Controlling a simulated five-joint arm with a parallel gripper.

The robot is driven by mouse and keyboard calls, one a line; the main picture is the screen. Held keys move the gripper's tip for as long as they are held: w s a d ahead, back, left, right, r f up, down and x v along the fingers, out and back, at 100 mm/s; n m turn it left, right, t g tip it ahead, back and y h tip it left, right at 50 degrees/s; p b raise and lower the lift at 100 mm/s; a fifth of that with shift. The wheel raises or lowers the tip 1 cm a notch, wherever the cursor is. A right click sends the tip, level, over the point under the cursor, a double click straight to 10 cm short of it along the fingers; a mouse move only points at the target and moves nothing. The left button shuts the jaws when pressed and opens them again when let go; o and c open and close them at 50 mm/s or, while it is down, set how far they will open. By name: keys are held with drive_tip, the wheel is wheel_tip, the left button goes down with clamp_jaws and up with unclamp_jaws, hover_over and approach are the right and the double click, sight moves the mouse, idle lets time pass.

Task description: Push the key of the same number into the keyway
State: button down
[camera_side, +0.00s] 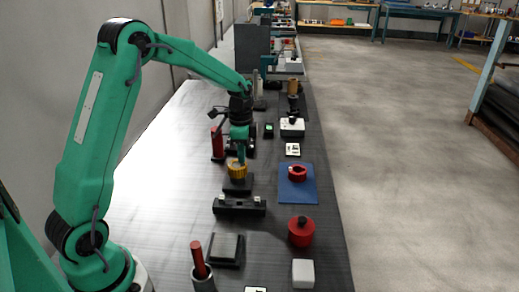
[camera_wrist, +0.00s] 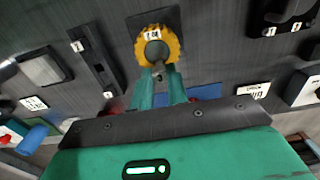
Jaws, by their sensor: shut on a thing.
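A yellow toothed ring (camera_wrist: 172,40) with a white number label (camera_wrist: 153,34) sits on a dark square block (camera_wrist: 134,25); the digits are too small to read surely. It also shows in the side view (camera_side: 238,173). My gripper (camera_wrist: 160,72) is right at the ring's near edge, its two green fingers shut on a small dark grey piece, apparently the key (camera_wrist: 159,68). The key's number is not visible. In the side view my gripper (camera_side: 240,158) points down over the ring, and the key is hidden. I cannot tell whether the key is inside the keyway.
A black bar (camera_side: 239,207) with two white labels lies nearer the camera. A red ring (camera_side: 297,173) sits on a blue plate (camera_side: 312,194) to the right. A red cylinder (camera_side: 217,143) stands at left. A red knobbed part (camera_side: 301,233) and grey blocks are in front.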

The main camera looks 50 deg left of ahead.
drive_tip(key=shift+f, duration=0.9)
drive_tip(key=c, duration=1.3)
unclamp_jaws()
drive_tip(key=shift+r, duration=3.9)
